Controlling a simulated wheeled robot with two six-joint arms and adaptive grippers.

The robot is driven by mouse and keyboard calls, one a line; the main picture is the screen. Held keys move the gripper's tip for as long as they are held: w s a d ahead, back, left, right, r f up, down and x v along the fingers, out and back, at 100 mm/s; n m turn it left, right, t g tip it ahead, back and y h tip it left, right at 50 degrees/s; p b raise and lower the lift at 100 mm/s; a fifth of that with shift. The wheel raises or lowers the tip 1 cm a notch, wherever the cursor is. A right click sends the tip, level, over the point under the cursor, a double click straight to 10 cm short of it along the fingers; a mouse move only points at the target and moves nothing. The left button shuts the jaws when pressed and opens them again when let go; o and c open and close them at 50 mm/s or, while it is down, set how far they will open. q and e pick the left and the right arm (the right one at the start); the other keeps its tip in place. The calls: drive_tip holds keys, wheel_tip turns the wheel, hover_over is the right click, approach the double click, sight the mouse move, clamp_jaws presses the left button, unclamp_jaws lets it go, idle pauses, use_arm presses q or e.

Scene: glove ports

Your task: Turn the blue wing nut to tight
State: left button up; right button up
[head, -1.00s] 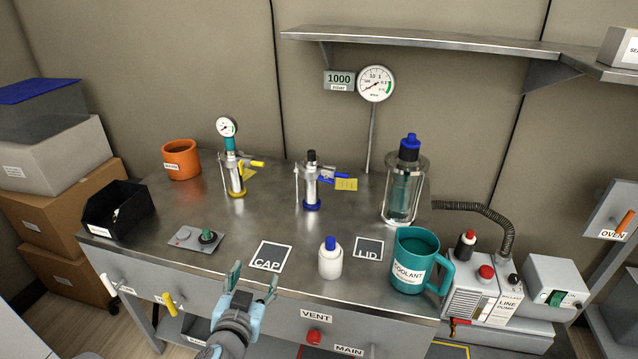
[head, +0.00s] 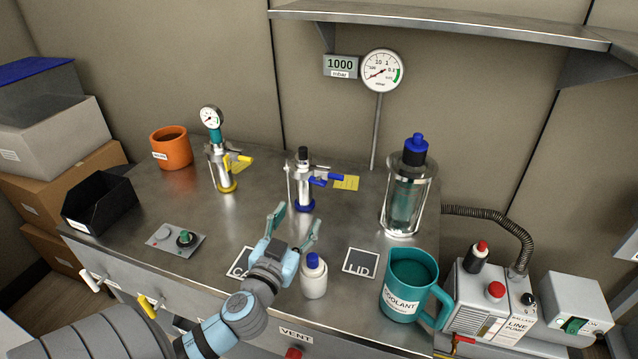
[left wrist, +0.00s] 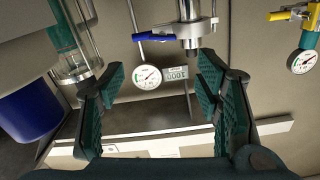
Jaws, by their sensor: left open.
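The blue wing nut (head: 323,181) is on the right side of the middle metal fitting (head: 302,178), which stands upright with a blue ring at its foot and a yellow tag beside it. The blue part also shows in the left wrist view (left wrist: 158,38), beyond the fingers. My left gripper (head: 297,216) is open and empty, in front of the fitting and apart from it. In the left wrist view its two fingers (left wrist: 160,72) are spread with nothing between them. My right gripper is not in view.
A similar fitting with yellow parts (head: 221,165) stands left. A white bottle (head: 314,283) is close right of my left gripper. The glass vessel (head: 405,193) and teal coolant jug (head: 405,290) stand further right. A gauge (head: 382,70) on a post is behind.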

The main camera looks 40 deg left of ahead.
sight(316, 184)
use_arm(q)
drive_tip(key=x, duration=1.2)
drive_tip(key=shift+w+a, duration=0.3)
drive_tip(key=shift+a, duration=0.05)
drive_tip(key=c, duration=1.2)
drive_tip(key=shift+o, duration=0.2)
